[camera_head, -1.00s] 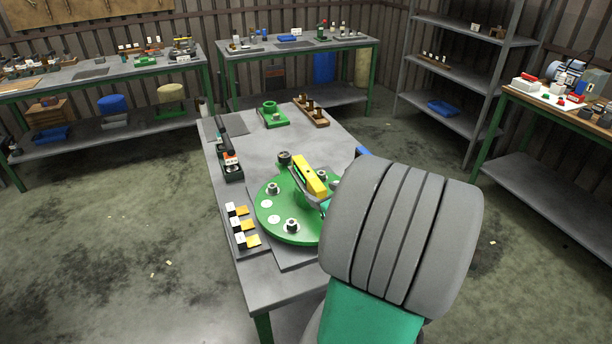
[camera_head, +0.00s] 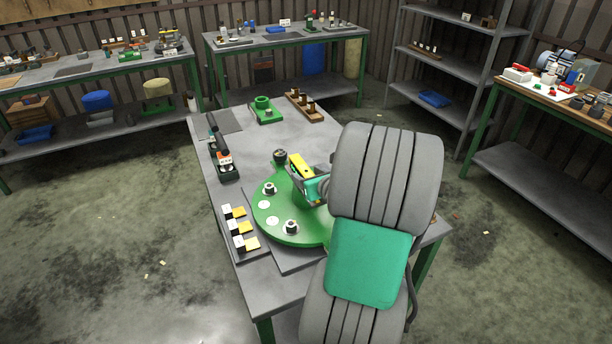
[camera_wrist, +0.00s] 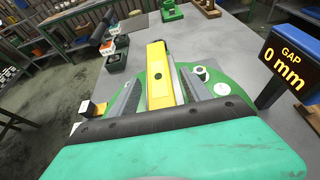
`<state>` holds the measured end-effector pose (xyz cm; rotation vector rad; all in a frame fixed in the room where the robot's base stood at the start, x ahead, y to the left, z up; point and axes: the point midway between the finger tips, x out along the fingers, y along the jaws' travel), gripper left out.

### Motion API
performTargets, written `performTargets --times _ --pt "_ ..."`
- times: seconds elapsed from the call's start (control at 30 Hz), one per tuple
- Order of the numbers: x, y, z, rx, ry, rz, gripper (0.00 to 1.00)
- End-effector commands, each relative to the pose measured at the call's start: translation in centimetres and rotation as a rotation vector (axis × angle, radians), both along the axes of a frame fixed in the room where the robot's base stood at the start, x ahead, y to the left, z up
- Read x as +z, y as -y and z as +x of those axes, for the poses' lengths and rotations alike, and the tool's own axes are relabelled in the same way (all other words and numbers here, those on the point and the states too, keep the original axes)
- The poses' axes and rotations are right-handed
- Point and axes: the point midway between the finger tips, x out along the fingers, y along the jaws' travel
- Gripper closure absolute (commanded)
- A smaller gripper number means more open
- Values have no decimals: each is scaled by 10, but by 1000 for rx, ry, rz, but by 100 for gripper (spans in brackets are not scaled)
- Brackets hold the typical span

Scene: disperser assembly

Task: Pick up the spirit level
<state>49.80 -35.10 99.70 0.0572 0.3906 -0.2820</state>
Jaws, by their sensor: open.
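The yellow spirit level (camera_head: 299,163) is on the green round plate (camera_head: 265,228) of the workbench, and my arm hides part of both in the head view. In the wrist view the spirit level (camera_wrist: 160,72) runs lengthwise through the middle of the picture. My gripper (camera_wrist: 161,84) is open, with one grey finger on each side of the level. I cannot tell whether either finger touches it. In the head view my gripper (camera_head: 308,180) is over the plate at the level.
White nuts or studs (camera_head: 291,227) stand on the plate. A tray with white and yellow blocks (camera_head: 238,229) and a dark holder (camera_head: 224,162) are on the left. A "GAP 0 mm" display (camera_wrist: 287,64) stands at right.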

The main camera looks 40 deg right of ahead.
Motion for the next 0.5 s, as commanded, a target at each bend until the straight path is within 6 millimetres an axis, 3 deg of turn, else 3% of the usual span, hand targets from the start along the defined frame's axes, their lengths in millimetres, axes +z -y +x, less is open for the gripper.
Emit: performTargets --times 0.17,0.5 --pt "0 0 0 -1 0 0 44" --pt "0 0 0 -1 0 0 71"
